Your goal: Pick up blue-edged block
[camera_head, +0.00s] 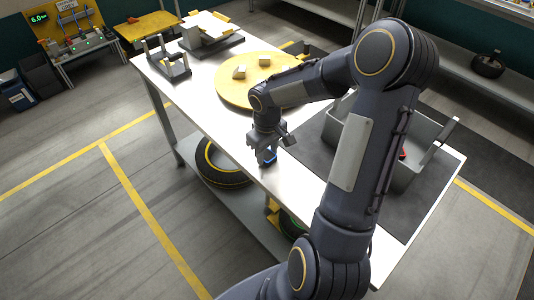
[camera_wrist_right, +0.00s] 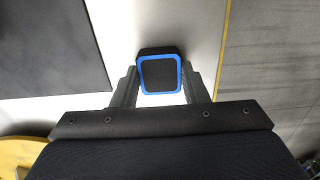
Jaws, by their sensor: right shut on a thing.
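The blue-edged block is dark with a bright blue rim around its face. In the right wrist view the block (camera_wrist_right: 160,74) sits between the two fingers of my right gripper (camera_wrist_right: 160,90), which are shut on its sides. In the head view my right gripper (camera_head: 265,150) points down near the front edge of the white table (camera_head: 190,85). A blue bit of the block (camera_head: 269,157) shows at the fingertips. The rest of it is hidden by the gripper, and I cannot tell whether it touches the table. My left gripper is not in view.
A round yellow board (camera_head: 232,93) with two pale blocks lies behind the gripper. A grey bin (camera_head: 340,117) stands on a dark mat (camera_head: 312,148) to the right, partly behind my arm. A tyre (camera_head: 212,165) lies on the shelf below. A grey stand (camera_head: 170,68) is at the far left.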

